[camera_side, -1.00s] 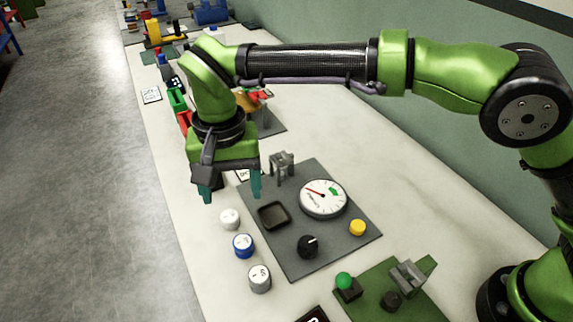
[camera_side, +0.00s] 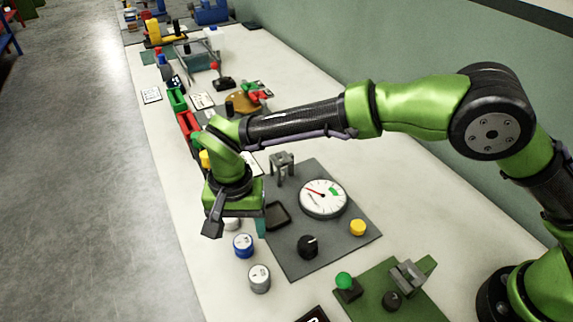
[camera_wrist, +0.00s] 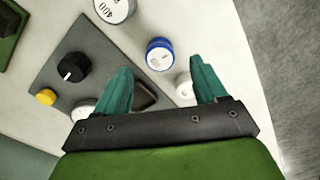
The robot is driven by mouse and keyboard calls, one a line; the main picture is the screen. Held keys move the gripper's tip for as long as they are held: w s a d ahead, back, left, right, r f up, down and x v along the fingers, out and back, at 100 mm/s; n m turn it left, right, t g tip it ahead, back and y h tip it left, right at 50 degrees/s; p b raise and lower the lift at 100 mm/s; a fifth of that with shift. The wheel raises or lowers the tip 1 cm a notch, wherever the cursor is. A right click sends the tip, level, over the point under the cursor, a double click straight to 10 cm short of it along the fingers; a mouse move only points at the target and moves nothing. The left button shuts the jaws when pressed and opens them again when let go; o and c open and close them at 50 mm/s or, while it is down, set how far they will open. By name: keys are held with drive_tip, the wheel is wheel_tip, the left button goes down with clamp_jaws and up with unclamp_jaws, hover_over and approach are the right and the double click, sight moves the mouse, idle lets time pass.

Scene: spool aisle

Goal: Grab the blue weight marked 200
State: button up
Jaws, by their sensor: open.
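The blue weight (camera_side: 243,245) is a short cylinder with a white top, standing on the pale bench. In the wrist view the blue weight (camera_wrist: 160,54) shows just beyond the fingertips, between their lines; the mark on its top is too small to read. My gripper (camera_wrist: 161,67) is open and empty, with teal fingers apart. In the side view my gripper (camera_side: 236,226) is low, just behind the blue weight, and one finger is mostly hidden.
A white weight (camera_wrist: 184,86) stands by the right finger, partly covered by my gripper in the side view. A weight marked 400 (camera_wrist: 114,10) stands on the other side of the blue one. A grey panel (camera_side: 330,240) with dial, knob and tray lies to the right.

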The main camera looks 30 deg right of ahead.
sight(242, 241)
wheel_tip(242, 241, down, 4)
drive_tip(key=shift+w+d+f, duration=0.1)
drive_tip(key=shift+w+f, duration=0.05)
drive_tip(key=shift+c, duration=0.4)
drive_tip(key=c, duration=1.2)
